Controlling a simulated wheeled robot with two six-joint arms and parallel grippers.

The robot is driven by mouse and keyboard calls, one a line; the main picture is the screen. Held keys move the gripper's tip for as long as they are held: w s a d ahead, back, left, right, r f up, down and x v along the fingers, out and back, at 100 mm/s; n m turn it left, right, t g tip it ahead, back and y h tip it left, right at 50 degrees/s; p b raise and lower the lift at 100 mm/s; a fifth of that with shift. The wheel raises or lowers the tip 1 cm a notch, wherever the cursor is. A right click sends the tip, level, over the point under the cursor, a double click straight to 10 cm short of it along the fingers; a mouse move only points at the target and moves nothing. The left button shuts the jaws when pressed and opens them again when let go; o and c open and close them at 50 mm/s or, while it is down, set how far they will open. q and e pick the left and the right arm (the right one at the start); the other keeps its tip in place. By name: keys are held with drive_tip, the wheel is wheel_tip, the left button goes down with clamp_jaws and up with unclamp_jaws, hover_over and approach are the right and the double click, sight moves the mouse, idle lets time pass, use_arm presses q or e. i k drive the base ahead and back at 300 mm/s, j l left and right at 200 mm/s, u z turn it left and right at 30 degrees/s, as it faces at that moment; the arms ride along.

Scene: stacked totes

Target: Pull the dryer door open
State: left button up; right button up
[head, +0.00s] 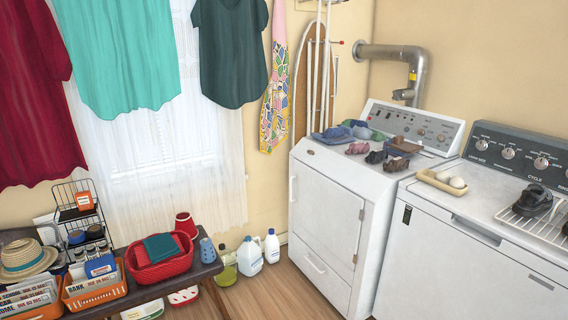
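The white dryer (384,180) stands against the back right corner, below a silver vent pipe. Its front door (325,218) is a large white panel that looks shut, flush with the front. A narrow vertical white handle (292,189) shows at the door's left edge. A lower panel with a slanted bar (314,264) sits beneath the door. Neither of my grippers is in view, and nothing touches the door.
A white washer (470,265) stands close at the dryer's right. Folded clothes and small shoes (376,156) lie on the dryer top. Bottles (250,257) stand on the floor left of the dryer, beside a dark bench with a red basket (160,262). Wooden floor (275,296) before the dryer is clear.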

sight(328, 208)
drive_tip(key=i, duration=1.5)
drive_tip(key=i+j+z, duration=0.1)
drive_tip(key=i+z, duration=0.3)
drive_tip(key=i, duration=0.2)
drive_tip(key=i+j+z, duration=0.4)
drive_tip(key=i, duration=0.15)
drive_tip(key=i+j+z, duration=0.45)
drive_tip(key=i+l, duration=0.05)
drive_tip(key=i, duration=0.05)
